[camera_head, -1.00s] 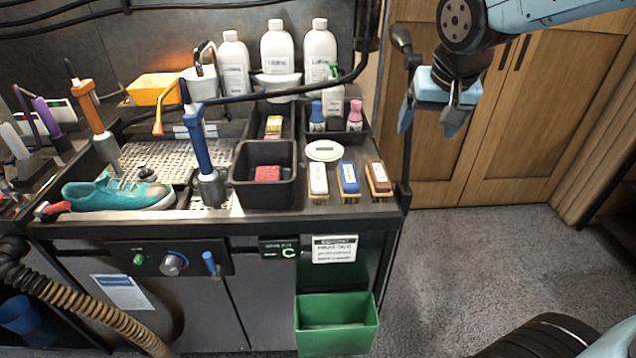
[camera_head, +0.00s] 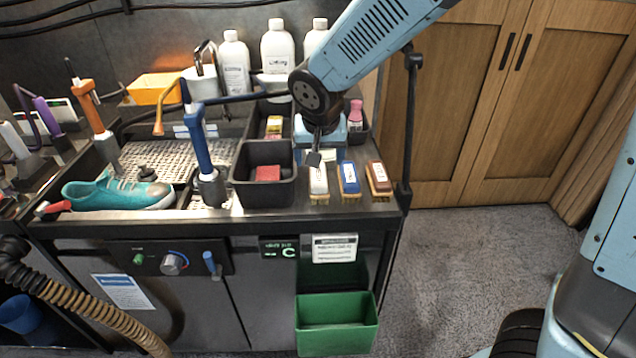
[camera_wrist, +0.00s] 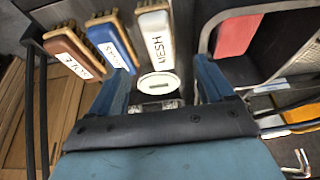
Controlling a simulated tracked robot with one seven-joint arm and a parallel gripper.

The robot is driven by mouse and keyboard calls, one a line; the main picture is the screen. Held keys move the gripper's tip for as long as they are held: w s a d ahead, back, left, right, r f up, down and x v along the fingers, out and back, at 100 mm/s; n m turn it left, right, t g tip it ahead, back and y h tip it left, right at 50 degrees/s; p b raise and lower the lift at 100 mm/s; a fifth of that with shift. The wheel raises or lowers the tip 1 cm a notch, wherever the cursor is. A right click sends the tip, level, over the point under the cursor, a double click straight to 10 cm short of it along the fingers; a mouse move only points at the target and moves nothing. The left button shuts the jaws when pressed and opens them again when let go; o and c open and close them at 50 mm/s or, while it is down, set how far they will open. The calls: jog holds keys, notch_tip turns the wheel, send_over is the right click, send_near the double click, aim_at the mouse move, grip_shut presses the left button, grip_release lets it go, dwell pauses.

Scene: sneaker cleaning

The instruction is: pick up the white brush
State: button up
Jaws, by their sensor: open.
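The white brush (camera_head: 318,180) lies on the counter's right front part, leftmost of three brushes in the head view. In the wrist view the white brush (camera_wrist: 156,40), lettered "MESH", lies ahead of the fingertips, roughly in line with the gap between them. My gripper (camera_head: 318,152) hangs just behind and above it in the head view, pointing down and covering part of that area. In the wrist view my gripper (camera_wrist: 163,78) is open, its two blue fingers wide apart with nothing held. I cannot tell the exact height gap.
A blue brush (camera_head: 348,178) and a brown brush (camera_head: 379,178) lie close to the right. A black bin (camera_head: 264,190) with a red block (camera_head: 267,173) stands close left. A round white disc (camera_wrist: 158,84) shows between the fingers. A black post (camera_head: 405,130) rises at the counter's right edge.

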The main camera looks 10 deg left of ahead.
aim_at(319, 174)
jog(key=shift+x, duration=5)
jog(key=shift+f, duration=0.1)
jog(key=shift+w, duration=0.1)
jog(key=c, duration=1.1)
jog(key=shift+r, duration=0.4)
notch_tip(319, 174, up, 2)
jog(key=shift+r, duration=0.25)
jog(key=s+r, duration=0.1)
jog(key=s+d+r, duration=0.1)
jog(key=r, duration=0.1)
jog(key=s+r, duration=0.2)
jog(key=shift+d+r, duration=0.15)
jog(key=shift+d, duration=0.1)
jog(key=s+d+r, duration=0.3)
jog(key=s+r, duration=0.1)
jog(key=s, duration=0.5)
jog(key=shift+d+r, duration=0.3)
jog(key=shift+r, duration=0.1)
